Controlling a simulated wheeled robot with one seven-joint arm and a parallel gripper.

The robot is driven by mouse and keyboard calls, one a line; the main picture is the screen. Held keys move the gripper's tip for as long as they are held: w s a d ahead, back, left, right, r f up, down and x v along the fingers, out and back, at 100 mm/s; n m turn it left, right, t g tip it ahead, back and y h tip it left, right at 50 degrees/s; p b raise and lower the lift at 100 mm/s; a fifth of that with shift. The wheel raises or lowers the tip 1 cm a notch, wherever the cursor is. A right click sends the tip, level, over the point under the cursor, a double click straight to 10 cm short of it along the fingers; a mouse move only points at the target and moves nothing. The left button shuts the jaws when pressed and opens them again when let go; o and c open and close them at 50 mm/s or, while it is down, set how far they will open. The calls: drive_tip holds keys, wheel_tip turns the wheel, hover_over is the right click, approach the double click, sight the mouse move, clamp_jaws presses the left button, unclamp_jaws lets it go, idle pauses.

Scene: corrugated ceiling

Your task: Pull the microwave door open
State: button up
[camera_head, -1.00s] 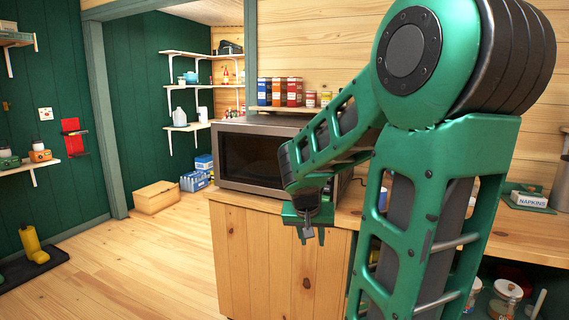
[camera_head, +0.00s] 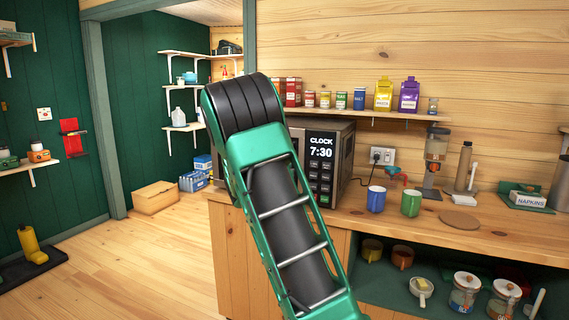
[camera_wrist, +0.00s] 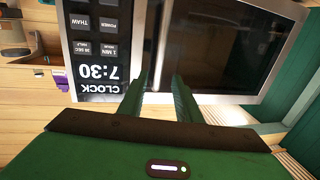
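The microwave (camera_head: 321,168) stands on the wooden counter, its clock panel reading 7:30. In the head view my arm hides most of its door and my gripper. The wrist view is turned over and shows the microwave's dark door (camera_wrist: 222,50) close up, beside the control panel (camera_wrist: 94,50). The door looks closed. A bright upright bar, the door handle (camera_wrist: 163,40), runs beside the panel. My gripper (camera_wrist: 160,84) is open, its two green fingers either side of the handle's line in the picture. I cannot tell how deep they reach or whether they touch it.
A blue mug (camera_head: 376,199) and a green mug (camera_head: 411,203) stand on the counter right of the microwave. A shelf (camera_head: 395,114) with tins and packets is above. A cardboard box (camera_head: 156,197) lies on the floor at left; the floor before it is clear.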

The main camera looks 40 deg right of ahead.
drive_tip(key=x, duration=0.9)
drive_tip(key=shift+s, duration=0.1)
clamp_jaws()
